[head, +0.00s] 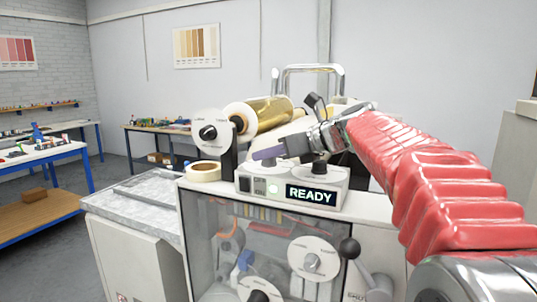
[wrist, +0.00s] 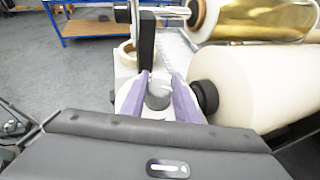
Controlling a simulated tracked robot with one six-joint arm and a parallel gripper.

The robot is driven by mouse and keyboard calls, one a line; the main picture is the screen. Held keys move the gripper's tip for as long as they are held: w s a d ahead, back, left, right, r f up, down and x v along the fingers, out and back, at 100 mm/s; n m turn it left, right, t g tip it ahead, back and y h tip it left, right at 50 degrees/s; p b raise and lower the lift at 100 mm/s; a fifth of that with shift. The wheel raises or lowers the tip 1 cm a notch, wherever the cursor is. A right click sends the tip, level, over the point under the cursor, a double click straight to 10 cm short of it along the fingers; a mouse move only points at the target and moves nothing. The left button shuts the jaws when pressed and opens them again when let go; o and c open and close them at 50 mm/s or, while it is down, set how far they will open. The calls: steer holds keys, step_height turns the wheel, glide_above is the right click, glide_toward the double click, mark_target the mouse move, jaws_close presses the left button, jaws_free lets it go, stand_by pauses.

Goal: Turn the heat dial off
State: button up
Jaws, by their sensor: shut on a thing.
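A white control box (head: 298,176) stands on top of the machine, with a lit READY display (head: 311,195) and a small green light on its front. My gripper (head: 262,154) reaches in from the right, over the left part of the box. In the wrist view, its purple fingers (wrist: 160,82) are shut on a dark grey dial (wrist: 158,97), one finger on each side. A pale disc shows around the dial. In the head view, the fingers hide the held dial, and a black knob (head: 319,168) stands to its right. I cannot read any dial marking.
A gold foil roll (head: 268,114) and a cream roll (wrist: 238,88) lie close to my gripper. A tape roll (head: 203,171) lies left of the box. A lever with a black ball (head: 349,248) stands out at the machine's front. Workbenches stand farther left.

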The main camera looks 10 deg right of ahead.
steer(key=shift+n+g+y, duration=0.4)
steer(key=shift+n+y, duration=0.1)
steer(key=shift+y, duration=0.1)
steer(key=shift+c, duration=0.2)
steer(key=shift+w+n+g+y, duration=0.1)
steer(key=shift+n+g+y, duration=0.7)
steer(key=shift+n+g, duration=0.3)
steer(key=shift+n+g+y, duration=1.1)
steer(key=shift+n+g, duration=1)
steer(key=shift+n, duration=0.1)
steer(key=shift+n+g, duration=0.7)
steer(key=shift+g, duration=0.1)
steer(key=o, duration=1)
steer(key=shift+o, duration=0.2)
steer(key=shift+m+t+h, duration=0.4)
steer(key=shift+m+t, duration=1.3)
steer(key=shift+t, duration=0.2)
steer(key=shift+m+t+h, duration=0.4)
steer(key=shift+m+t, duration=0.2)
